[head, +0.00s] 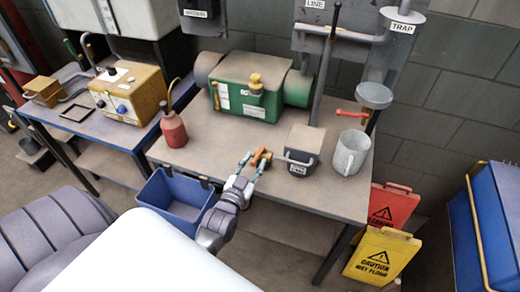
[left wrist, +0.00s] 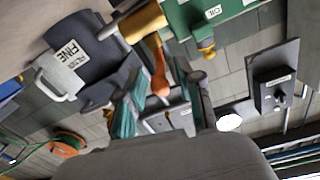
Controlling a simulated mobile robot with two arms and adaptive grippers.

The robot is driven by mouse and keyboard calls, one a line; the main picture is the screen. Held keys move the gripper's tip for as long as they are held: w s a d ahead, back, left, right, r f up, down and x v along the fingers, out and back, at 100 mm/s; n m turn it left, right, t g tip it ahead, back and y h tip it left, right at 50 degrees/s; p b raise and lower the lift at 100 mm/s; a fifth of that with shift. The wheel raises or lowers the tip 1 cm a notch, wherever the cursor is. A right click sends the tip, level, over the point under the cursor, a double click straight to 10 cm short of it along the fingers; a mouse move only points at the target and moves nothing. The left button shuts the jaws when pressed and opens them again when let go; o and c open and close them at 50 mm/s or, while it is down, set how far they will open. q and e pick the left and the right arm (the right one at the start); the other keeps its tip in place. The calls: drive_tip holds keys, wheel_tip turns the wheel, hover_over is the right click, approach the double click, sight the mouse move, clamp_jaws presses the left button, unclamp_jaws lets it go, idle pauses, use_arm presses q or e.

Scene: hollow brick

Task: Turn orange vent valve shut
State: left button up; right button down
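The orange vent valve (head: 261,155) is at the left of the dark box on the grey bench, right at my left gripper's fingertips. In the left wrist view its orange handle (left wrist: 160,80) hangs from a yellow-brown body (left wrist: 143,20) and lies in the gap between the fingers, nearer the middle. My left gripper (head: 254,163) is open, with teal finger pads; it also shows in the left wrist view (left wrist: 163,98). I see a gap at the sides of the handle, but whether a pad touches it I cannot tell. My right gripper is not in view.
A dark box with a FINE label (head: 300,150) and a grey jug (head: 350,152) stand to the right. A red lever (head: 351,113) is by the trap. A green unit (head: 248,88), red bottle (head: 173,128) and blue bin (head: 178,200) are around. The bench's front-right is clear.

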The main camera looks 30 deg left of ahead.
sight(260, 151)
use_arm(q)
drive_tip(key=w, duration=0.3)
drive_tip(key=w+a, duration=0.1)
drive_tip(key=w, duration=0.1)
clamp_jaws()
idle(0.3)
